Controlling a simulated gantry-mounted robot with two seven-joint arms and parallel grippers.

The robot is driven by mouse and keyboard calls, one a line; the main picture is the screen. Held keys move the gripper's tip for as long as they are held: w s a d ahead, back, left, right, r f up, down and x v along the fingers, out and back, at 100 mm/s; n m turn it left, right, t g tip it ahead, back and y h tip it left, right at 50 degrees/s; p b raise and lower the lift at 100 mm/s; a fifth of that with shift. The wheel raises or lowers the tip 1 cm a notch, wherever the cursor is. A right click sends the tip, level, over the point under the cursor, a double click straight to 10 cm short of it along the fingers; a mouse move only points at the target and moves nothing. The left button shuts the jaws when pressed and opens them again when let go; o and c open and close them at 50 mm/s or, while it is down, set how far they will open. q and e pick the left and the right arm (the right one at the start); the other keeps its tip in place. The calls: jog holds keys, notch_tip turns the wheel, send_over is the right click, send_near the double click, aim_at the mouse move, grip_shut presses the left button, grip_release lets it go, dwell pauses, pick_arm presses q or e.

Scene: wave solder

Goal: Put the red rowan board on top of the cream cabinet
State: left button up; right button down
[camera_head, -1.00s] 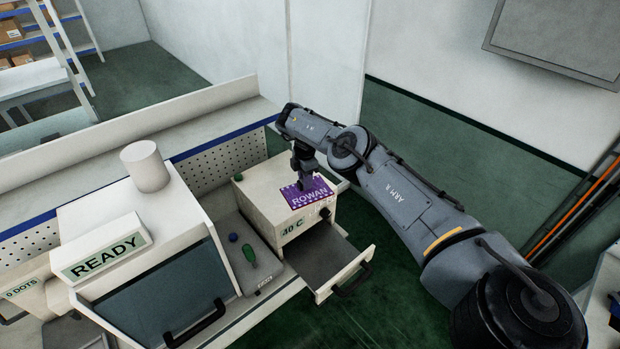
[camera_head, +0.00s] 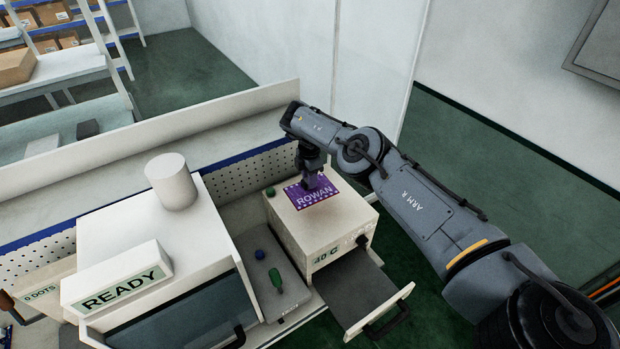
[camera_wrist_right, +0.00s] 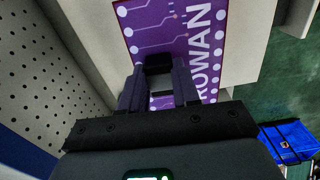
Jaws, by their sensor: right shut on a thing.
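The board marked ROWAN (camera_head: 318,199) looks purple, not red, with white print. It lies flat on or just above the top of the cream cabinet (camera_head: 345,221); contact is hard to tell. My right gripper (camera_head: 311,182) is shut on the board, over its far part. The right wrist view shows the two fingers (camera_wrist_right: 160,88) closed around a dark block on the board (camera_wrist_right: 183,48). The cabinet's front drawer (camera_head: 362,293) is pulled out and looks empty. My left gripper is not in view.
A white READY machine (camera_head: 185,245) with a cylinder on top stands left of the cabinet. A grey panel with a green-handled tool (camera_head: 276,278) and a blue knob (camera_head: 260,254) lies between them. A perforated back panel (camera_head: 235,185) runs behind.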

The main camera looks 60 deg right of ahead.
aim_at(310, 192)
jog(key=shift+s, duration=0.15)
notch_tip(310, 192, down, 6)
jog(key=b, duration=0.5)
jog(key=shift+r, duration=0.2)
jog(key=shift+f, duration=0.25)
jog(key=shift+f+b, duration=0.1)
jog(key=shift+b, duration=0.2)
dwell(0.3)
jog(key=shift+f+b, duration=0.35)
jog(key=shift+f, duration=0.05)
jog(key=c, duration=0.7)
grip_release()
jog(key=shift+c, duration=0.2)
